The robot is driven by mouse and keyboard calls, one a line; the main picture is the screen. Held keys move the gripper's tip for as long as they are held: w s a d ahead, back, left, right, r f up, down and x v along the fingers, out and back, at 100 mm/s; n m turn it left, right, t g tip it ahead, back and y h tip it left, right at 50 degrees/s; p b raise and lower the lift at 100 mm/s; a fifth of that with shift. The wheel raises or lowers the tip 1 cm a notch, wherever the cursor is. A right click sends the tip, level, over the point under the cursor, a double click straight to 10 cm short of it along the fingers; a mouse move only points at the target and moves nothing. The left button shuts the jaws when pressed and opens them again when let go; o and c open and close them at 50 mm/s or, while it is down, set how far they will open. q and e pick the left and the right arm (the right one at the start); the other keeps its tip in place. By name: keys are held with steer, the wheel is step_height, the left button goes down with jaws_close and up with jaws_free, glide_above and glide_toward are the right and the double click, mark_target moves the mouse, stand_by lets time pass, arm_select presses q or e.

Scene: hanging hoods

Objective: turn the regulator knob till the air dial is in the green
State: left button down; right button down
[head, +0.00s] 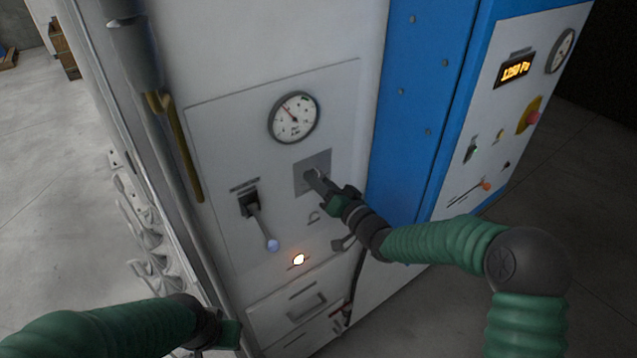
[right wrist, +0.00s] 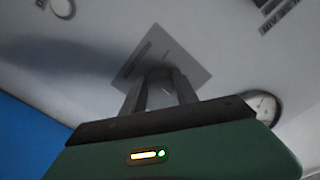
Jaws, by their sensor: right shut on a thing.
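The air dial (head: 294,117) is a round white gauge on the pale panel, with a needle pointing up and left. My right gripper (head: 314,178) reaches in from the right and is shut on the knob. In the right wrist view its fingers (right wrist: 160,92) meet the plate (right wrist: 187,62), and the dial (right wrist: 264,107) shows at the right. My left gripper (head: 222,333) is low at the left, away from the panel; its fingers are not clear.
A lever (head: 262,228) with a pale ball end sits left of the plate. A lit lamp (head: 299,260) is below. A vertical pipe (head: 150,110) runs along the cabinet's left side. A blue cabinet (head: 425,100) with an amber display (head: 515,71) stands at right.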

steer(key=shift+m, duration=5)
steer(key=c, duration=1.3)
jaws_free()
steer(key=o, duration=0.4)
steer(key=shift+d, duration=0.2)
